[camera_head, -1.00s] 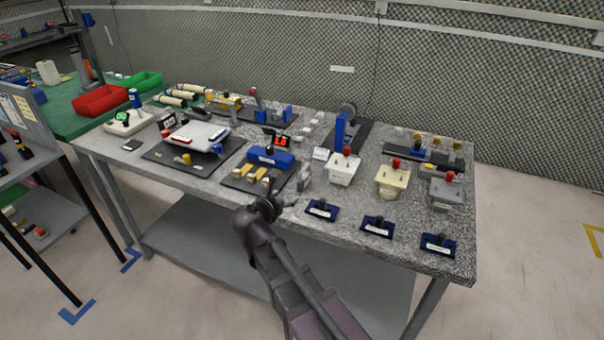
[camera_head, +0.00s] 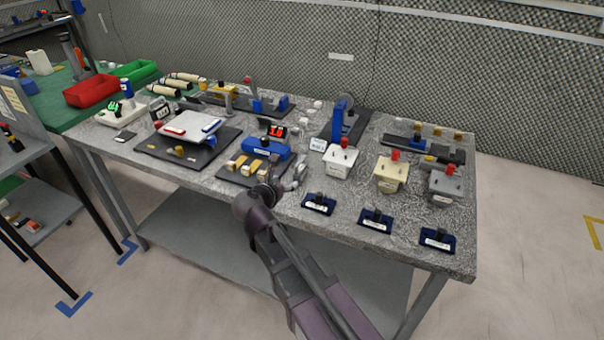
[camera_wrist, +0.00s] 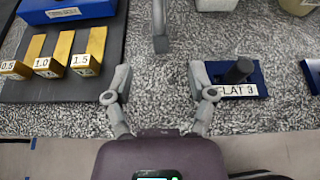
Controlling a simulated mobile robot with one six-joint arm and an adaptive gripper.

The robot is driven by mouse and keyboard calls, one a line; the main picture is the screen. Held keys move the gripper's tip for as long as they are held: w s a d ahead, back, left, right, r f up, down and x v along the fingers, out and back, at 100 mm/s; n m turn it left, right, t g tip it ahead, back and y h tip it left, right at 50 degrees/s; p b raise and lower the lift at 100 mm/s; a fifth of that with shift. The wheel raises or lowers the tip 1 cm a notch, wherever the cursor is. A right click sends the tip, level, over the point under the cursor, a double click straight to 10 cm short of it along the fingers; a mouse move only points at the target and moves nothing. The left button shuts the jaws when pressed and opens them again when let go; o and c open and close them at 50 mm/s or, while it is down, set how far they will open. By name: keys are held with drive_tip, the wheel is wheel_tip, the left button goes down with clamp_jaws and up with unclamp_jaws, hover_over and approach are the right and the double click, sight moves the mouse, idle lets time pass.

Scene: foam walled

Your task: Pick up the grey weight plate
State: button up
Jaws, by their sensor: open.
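A narrow grey upright piece (camera_wrist: 160,24) stands on the speckled worktop at the top middle of the wrist view, cut off by the frame edge. It looks like the grey weight plate seen edge-on, but I cannot be sure. In the head view a small grey shape (camera_head: 299,164) at my gripper matches it, partly hidden. My gripper (camera_wrist: 161,76) is open and empty; its two fingers are spread, with the grey piece ahead of the gap between them. In the head view my gripper (camera_head: 287,184) is over the front of the bench.
Brass blocks (camera_wrist: 87,50) marked 0.5, 1.0 and 1.5 lie on a dark mat left of the fingers. A blue holder (camera_wrist: 242,82) with a black knob and a "FLAT 3" label is close to the right finger. A blue block (camera_head: 266,149) lies behind the brass blocks.

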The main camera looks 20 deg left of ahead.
sight(300, 171)
drive_tip(key=shift+b+x, duration=1.2)
drive_tip(key=shift+x, duration=2.35)
drive_tip(key=shift+w, duration=0.1)
drive_tip(key=shift+b+x, duration=1)
drive_tip(key=shift+x, duration=1.5)
clamp_jaws()
